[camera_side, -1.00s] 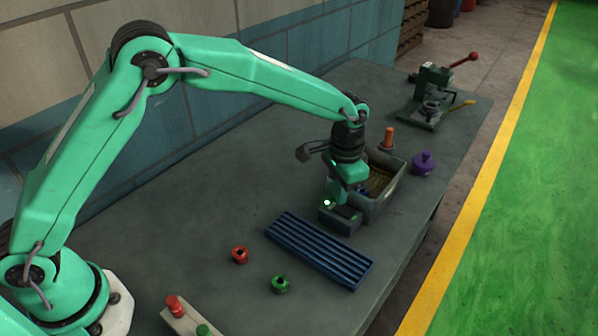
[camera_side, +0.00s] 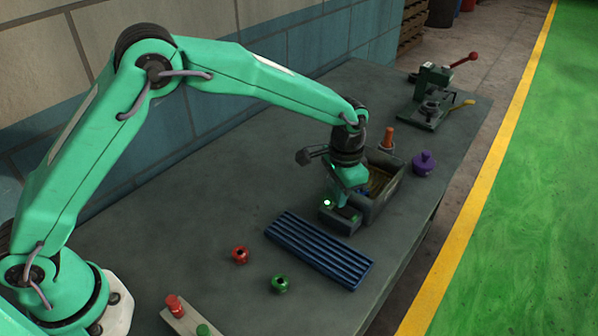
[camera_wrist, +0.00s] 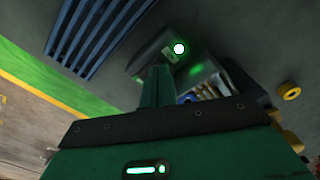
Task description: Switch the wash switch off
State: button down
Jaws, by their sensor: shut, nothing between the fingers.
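The wash switch is a dark box (camera_side: 342,226) at the near end of the grey bin (camera_side: 374,208), with a lit green lamp on its top. In the wrist view the box (camera_wrist: 146,57) shows ahead of my fingers, its lamp bright white-green. My gripper (camera_side: 343,207) points down at the top of this box, very close to it. In the wrist view my gripper (camera_wrist: 157,72) is shut with nothing in it, and its tip overlaps the box edge. I cannot tell whether it touches. The rocker is partly hidden by the fingers.
A blue ribbed rack (camera_side: 319,250) lies just in front of the switch. Red (camera_side: 240,254) and green (camera_side: 280,284) knobbed pieces sit to the left. An orange peg (camera_side: 388,139), a purple piece (camera_side: 424,163) and a green press (camera_side: 432,98) stand farther back.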

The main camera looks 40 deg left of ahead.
jog(key=shift+f, duration=0.5)
dwell(0.4)
jog(key=shift+r, duration=3.5)
